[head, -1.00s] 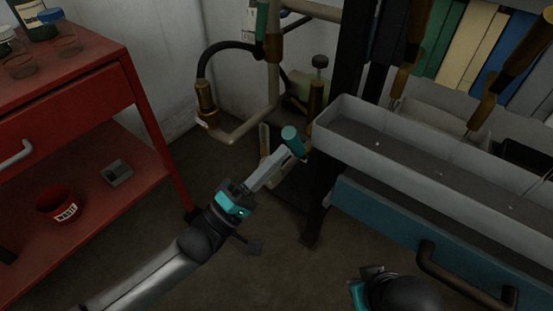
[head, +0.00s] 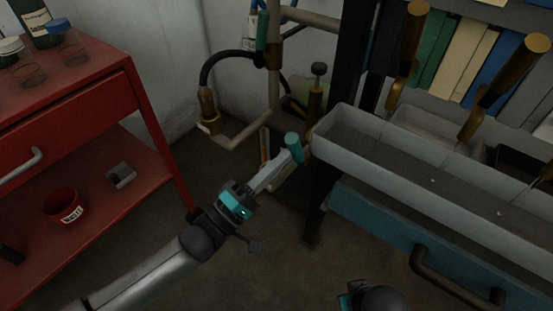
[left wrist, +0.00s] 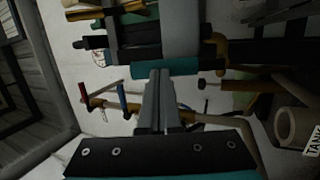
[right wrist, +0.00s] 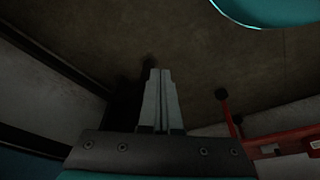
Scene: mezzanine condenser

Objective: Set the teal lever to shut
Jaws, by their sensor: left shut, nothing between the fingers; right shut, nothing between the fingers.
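A teal lever handle (head: 294,147) stands slightly tilted near the left end of the grey trough. A second teal handle (head: 262,30) hangs upright on the pipework above. My left gripper (head: 286,156) is shut and empty, its tips right beside the lower teal handle; contact is unclear. In the left wrist view, a teal grip (left wrist: 165,67) lies across the picture just beyond the shut fingers (left wrist: 160,73). My right gripper (right wrist: 160,73) is shut and empty over dark floor. The lower lever's pivot is mostly hidden.
A grey trough (head: 400,168) and a blue drawer front (head: 385,225) lie right of the lever. A red cart (head: 130,90) with jars and a red pot (head: 63,205) stands left. Beige pipework (head: 245,133) is behind. Open floor lies between cart and drawer.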

